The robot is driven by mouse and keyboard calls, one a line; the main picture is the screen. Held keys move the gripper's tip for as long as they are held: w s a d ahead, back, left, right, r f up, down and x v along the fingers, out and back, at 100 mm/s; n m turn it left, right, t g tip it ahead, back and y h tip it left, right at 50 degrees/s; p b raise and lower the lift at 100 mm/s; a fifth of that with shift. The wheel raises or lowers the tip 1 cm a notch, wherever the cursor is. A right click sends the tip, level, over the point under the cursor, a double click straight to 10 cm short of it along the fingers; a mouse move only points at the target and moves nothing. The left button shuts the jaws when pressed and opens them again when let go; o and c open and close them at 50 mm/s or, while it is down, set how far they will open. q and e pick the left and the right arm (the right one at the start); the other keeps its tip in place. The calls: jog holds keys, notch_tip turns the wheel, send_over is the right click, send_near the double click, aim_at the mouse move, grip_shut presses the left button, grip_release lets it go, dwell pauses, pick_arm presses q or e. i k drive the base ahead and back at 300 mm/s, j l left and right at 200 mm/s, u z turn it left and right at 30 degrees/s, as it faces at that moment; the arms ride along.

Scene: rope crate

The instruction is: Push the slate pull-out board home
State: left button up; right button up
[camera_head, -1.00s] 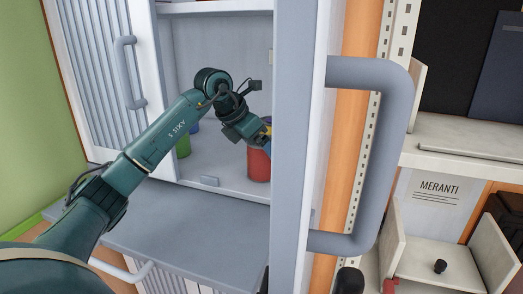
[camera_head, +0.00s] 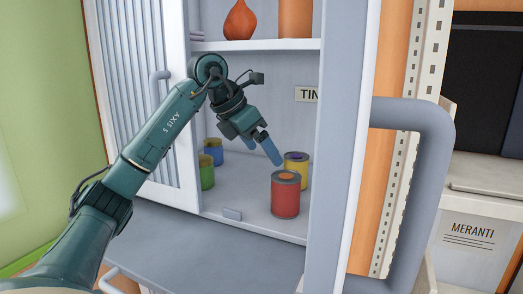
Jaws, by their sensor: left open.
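The slate pull-out board (camera_head: 215,245) sticks out as a flat grey shelf below the cupboard opening, its right end cut off by the near door. My left gripper (camera_head: 270,150) is open, with blue fingers pointing down and right in the cupboard opening, higher than the board. The fingers hold nothing that I can see. The fingertips show close beside a yellow tin (camera_head: 297,172); I cannot tell whether they touch it. My right gripper is not in view.
A red tin (camera_head: 285,197), a green tin (camera_head: 206,172) and a blue tin (camera_head: 214,152) stand inside the cupboard. The open right door has a big grey handle (camera_head: 437,180). A ribbed left door (camera_head: 130,85) stands open. An upper shelf holds an orange vase (camera_head: 239,22).

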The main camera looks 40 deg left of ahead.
aim_at(163, 250)
jog(key=k+j, duration=0.1)
jog(key=k, duration=0.4)
jog(key=k+j, duration=0.15)
jog(key=k, duration=0.35)
